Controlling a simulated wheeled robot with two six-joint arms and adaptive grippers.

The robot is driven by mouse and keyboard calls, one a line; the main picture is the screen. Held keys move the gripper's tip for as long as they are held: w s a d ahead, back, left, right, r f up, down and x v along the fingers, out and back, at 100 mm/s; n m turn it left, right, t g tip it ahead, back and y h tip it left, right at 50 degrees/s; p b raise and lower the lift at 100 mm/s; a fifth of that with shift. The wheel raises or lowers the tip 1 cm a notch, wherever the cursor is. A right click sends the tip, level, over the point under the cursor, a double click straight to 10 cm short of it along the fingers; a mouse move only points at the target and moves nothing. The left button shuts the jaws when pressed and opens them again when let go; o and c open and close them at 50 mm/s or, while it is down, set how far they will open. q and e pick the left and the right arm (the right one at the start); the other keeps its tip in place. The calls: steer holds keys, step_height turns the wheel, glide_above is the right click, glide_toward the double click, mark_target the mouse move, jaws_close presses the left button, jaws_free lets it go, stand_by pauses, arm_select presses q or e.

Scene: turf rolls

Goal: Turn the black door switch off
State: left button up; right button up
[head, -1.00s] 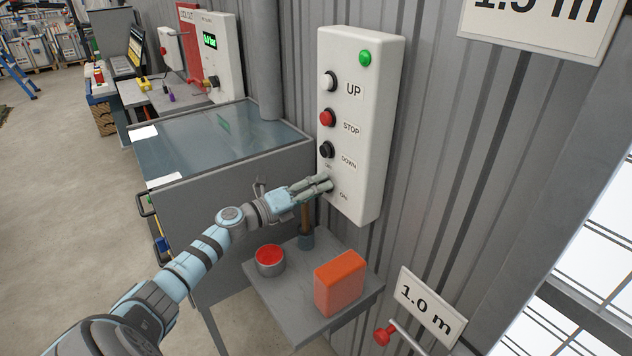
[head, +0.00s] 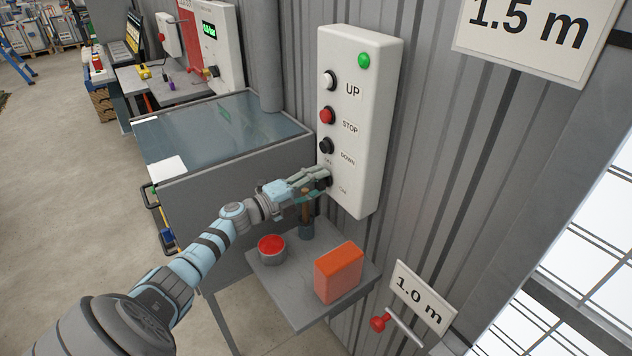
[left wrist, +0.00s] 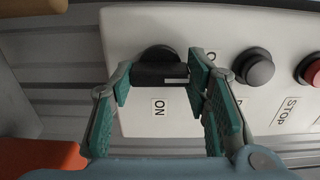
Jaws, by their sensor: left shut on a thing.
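The black door switch (head: 328,181) is the lowest control on the white control box (head: 362,110). My left gripper (head: 320,178) reaches it from the left and is shut on it. In the left wrist view the dark knob (left wrist: 158,67) sits between the fingers of my left gripper (left wrist: 160,82). Its white mark lies across the picture, its end near the right finger. The ON label (left wrist: 158,107) is below the knob there; another label at its upper right is partly hidden by the finger. My right gripper is not in view.
Above the switch are a black DOWN button (head: 326,146), a red STOP button (head: 327,115), a white UP button (head: 329,80) and a green lamp (head: 364,60). A small table (head: 297,308) below holds a red-topped can (head: 271,250) and an orange block (head: 339,272).

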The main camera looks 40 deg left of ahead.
arm_select(q)
steer(key=o, duration=1.2)
steer(key=shift+c, duration=0.2)
steer(key=v, duration=1.2)
